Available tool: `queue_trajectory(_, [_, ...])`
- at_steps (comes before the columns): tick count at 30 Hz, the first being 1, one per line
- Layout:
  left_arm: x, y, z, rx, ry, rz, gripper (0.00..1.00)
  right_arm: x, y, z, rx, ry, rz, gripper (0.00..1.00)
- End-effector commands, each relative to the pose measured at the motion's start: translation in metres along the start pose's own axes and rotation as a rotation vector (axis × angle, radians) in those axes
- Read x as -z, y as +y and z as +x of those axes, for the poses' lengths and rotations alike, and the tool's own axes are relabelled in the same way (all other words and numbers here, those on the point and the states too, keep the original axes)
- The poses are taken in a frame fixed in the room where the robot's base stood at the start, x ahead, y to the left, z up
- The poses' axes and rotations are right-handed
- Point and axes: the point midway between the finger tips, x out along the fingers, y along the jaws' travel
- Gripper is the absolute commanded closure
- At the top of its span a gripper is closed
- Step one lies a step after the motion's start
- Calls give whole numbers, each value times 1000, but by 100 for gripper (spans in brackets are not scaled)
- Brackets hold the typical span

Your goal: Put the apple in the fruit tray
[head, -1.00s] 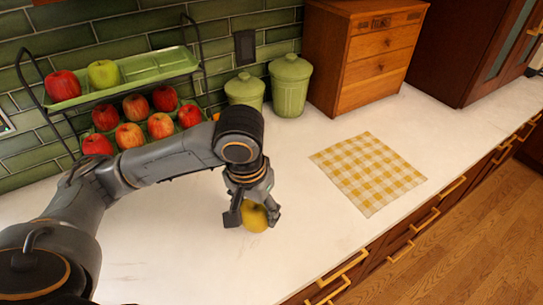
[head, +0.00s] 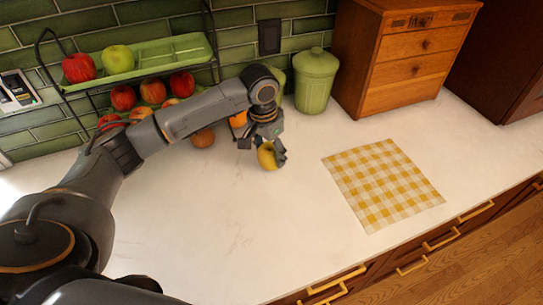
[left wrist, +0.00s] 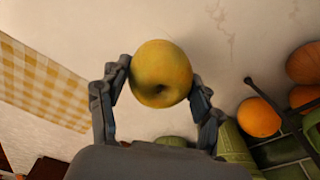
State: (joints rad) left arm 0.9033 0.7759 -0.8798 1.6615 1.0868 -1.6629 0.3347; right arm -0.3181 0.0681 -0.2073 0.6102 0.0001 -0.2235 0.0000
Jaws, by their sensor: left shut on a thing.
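A yellow-green apple (head: 267,155) is in my left gripper (head: 265,159). In the left wrist view the apple (left wrist: 160,74) sits between the two fingers (left wrist: 157,88), which are shut on its sides. The gripper is over the counter, in front of the green canisters. The fruit tray is a green two-tier rack at the back left. Its upper tray (head: 165,59) holds a red apple (head: 78,68) and a green apple (head: 118,59) on the left; its right part is empty. The lower tier holds several red apples and is partly hidden by my left arm. My right gripper is out of view.
A green canister (head: 316,82) stands by a wooden drawer box (head: 405,60); another canister is mostly hidden by my arm. Orange fruits (head: 203,138) show behind my arm. A yellow checked cloth (head: 382,185) lies flat at right. The front counter is clear.

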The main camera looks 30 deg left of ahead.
Motion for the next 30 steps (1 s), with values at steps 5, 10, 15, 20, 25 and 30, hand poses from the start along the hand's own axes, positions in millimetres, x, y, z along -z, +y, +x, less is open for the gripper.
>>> queue_trajectory(5, [11, -9, 19, 0, 1, -2, 72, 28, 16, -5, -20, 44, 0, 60])
queue_trajectory(10, [16, -14, 32, 1, -2, -2, 72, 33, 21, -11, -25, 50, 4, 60])
queue_trajectory(15, [12, -14, 54, 2, 1, 0, 72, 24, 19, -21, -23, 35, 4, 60])
queue_trajectory(20, [12, -14, 59, 2, 4, 1, 72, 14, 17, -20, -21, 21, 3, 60])
queue_trajectory(25, [12, -13, 60, 1, 3, 0, 72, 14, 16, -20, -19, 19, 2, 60])
queue_trajectory(30, [12, -13, 62, 1, 3, 0, 19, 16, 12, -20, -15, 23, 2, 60])
